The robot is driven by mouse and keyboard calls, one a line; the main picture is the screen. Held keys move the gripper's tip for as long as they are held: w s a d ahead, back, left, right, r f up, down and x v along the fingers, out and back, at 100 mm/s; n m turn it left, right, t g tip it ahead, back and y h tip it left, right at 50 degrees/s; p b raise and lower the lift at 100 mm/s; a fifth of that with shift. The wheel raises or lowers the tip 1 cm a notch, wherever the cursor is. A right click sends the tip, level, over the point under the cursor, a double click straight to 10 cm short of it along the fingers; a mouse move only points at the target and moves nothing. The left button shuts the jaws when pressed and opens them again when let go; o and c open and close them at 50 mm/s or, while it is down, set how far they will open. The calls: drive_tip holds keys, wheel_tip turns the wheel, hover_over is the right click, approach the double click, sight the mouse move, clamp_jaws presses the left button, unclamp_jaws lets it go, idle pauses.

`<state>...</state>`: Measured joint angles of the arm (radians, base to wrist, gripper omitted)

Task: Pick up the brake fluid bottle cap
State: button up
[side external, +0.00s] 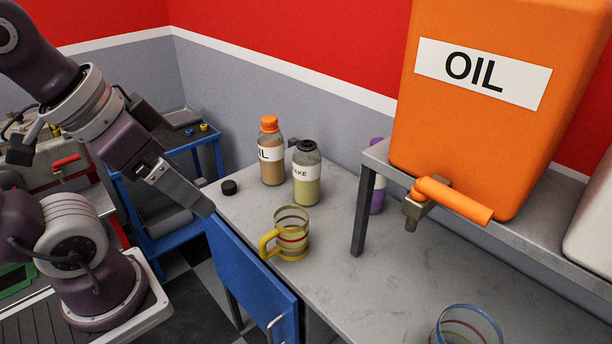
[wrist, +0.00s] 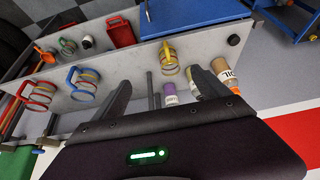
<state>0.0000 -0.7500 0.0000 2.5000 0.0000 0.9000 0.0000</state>
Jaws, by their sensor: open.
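A small black cap (side external: 229,187) lies on the grey worktop near its left end, apart from the bottles. It also shows in the wrist view (wrist: 234,40) near the worktop's edge. The brake fluid bottle (side external: 307,182), with a white label and yellow-green contents, stands upright to its right. Its neck is dark, and I cannot tell whether a cap is on it. My gripper (side external: 204,209) is to the left of the worktop, nearer the camera than the cap and apart from it. In the wrist view its two fingers (wrist: 159,80) are spread with nothing between them.
An orange-capped oil bottle (side external: 271,158) stands beside the brake bottle. A yellow-handled mug (side external: 290,235) is in front. A shelf (side external: 380,158) bears a large orange oil tank (side external: 490,130). A blue cabinet door (side external: 250,275) hangs at the worktop's front. Worktop around the cap is clear.

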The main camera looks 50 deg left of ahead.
drive_tip(key=c, duration=0.5)
